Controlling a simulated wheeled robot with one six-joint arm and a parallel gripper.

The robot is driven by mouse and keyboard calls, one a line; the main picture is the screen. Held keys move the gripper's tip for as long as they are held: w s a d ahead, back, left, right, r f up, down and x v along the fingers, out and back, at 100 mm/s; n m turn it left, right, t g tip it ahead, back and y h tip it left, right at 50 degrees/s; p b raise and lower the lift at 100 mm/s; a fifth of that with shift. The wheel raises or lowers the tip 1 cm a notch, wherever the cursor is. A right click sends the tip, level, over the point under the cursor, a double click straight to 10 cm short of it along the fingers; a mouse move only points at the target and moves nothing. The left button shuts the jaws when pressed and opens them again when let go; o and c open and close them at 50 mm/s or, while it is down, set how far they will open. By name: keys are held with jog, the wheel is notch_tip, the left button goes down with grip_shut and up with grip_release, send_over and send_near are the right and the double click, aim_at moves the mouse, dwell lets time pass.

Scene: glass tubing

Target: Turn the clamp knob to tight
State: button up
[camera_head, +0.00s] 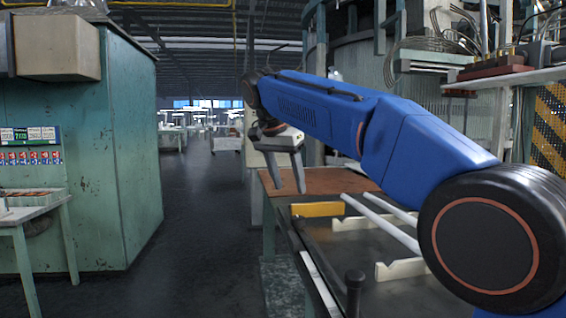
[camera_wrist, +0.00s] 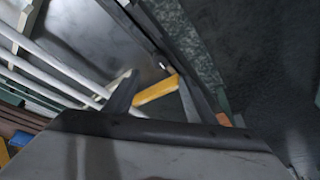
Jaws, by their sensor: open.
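A dark, round-topped knob (camera_head: 354,278) stands upright at the near edge of the bench in the head view. It looks like the clamp knob, but no mark shows how tight it is. My gripper (camera_head: 289,189) is open and empty, fingers pointing down, at the bench's far left. It is well apart from the knob. In the wrist view my gripper (camera_wrist: 158,78) has its fingers spread, with a yellow bar (camera_wrist: 157,89) seen between them. The same yellow bar (camera_head: 316,209) lies on the bench in the head view. I cannot make out the knob clearly in the wrist view.
White glass tubes (camera_head: 378,216) lie across cream notched supports (camera_head: 401,268) on the dark bench top (camera_head: 345,245). A brown board (camera_head: 325,182) is behind. A green cabinet (camera_head: 125,130) and a small table (camera_head: 38,205) stand left, with open floor (camera_head: 195,220) between.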

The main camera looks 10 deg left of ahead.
jog(key=v, duration=0.6)
jog(key=shift+s+r, duration=0.1)
